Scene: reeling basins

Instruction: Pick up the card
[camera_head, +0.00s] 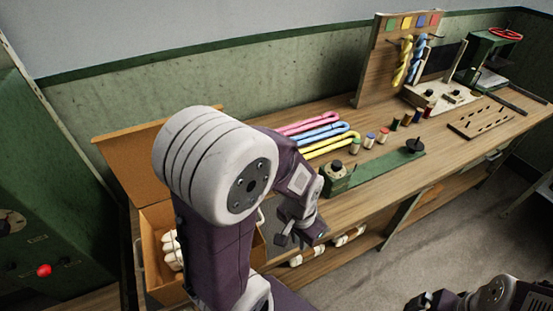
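I cannot single out a card with certainty. Small flat squares in green (391,25), yellow (406,23), blue (421,21) and red sit along the top of an upright wooden board (372,62) at the back. My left gripper (294,239) points down at the front edge of the bench, beside the open box. Its fingers are small and dark, and I cannot tell whether they are apart or hold anything. My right gripper (432,300) shows only partly at the bottom right edge, low and away from the bench.
The wooden bench (450,150) carries pink, blue and yellow skeins (322,133), several small spools (370,140), a green device (336,177) and a pegged board (480,120). An open box (151,262) with white rolls stands left. A green cabinet (50,190) is far left.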

